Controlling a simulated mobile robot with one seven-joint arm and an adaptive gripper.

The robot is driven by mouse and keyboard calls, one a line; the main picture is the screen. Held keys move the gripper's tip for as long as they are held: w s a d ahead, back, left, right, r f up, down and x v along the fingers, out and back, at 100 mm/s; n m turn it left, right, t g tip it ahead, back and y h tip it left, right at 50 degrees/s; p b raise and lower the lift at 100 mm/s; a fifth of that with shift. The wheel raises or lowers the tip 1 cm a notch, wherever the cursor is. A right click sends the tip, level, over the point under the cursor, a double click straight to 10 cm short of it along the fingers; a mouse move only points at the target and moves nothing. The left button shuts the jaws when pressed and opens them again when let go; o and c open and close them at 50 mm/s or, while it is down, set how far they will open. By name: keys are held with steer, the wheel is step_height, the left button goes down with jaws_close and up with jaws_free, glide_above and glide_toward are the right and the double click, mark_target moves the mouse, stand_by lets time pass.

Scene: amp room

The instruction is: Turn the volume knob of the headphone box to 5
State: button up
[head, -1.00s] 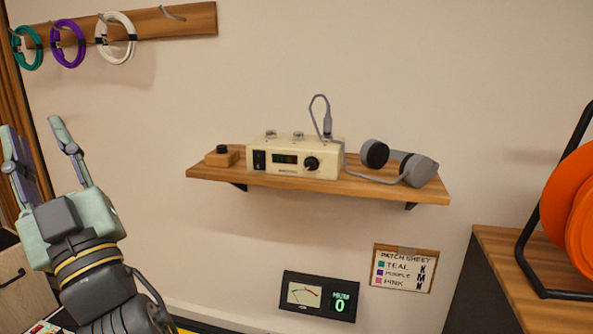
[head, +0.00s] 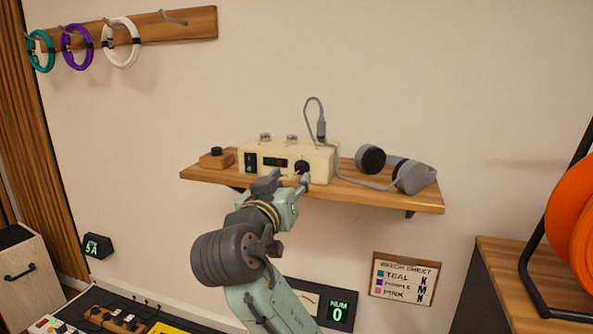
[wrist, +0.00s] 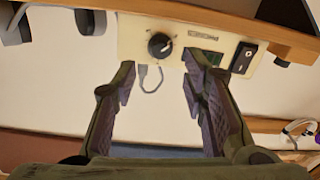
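The cream headphone box (head: 318,160) stands on the wall shelf. Its black volume knob (head: 302,166) is at the right of its front face; in the upside-down wrist view the knob (wrist: 160,46) shows a white pointer mark, and its reading is too small to tell. My gripper (head: 291,178) is in front of the box, close to the knob. In the wrist view my gripper (wrist: 159,72) is open and empty, its fingers apart to either side of the knob's line and short of it. A wall meter display (head: 338,314) shows a green 0, its dial mostly hidden by my arm.
Grey headphones (head: 412,176) lie right of the box on the shelf (head: 395,199). A wooden block with a black knob (head: 216,158) sits at its left. A grey cable (head: 313,110) rises behind the box. An orange reel (head: 575,215) stands at the right.

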mark_target(300, 170)
steer(key=x, duration=0.6)
steer(key=shift+w+p, duration=0.1)
steer(key=shift+p, duration=0.3)
jaws_close()
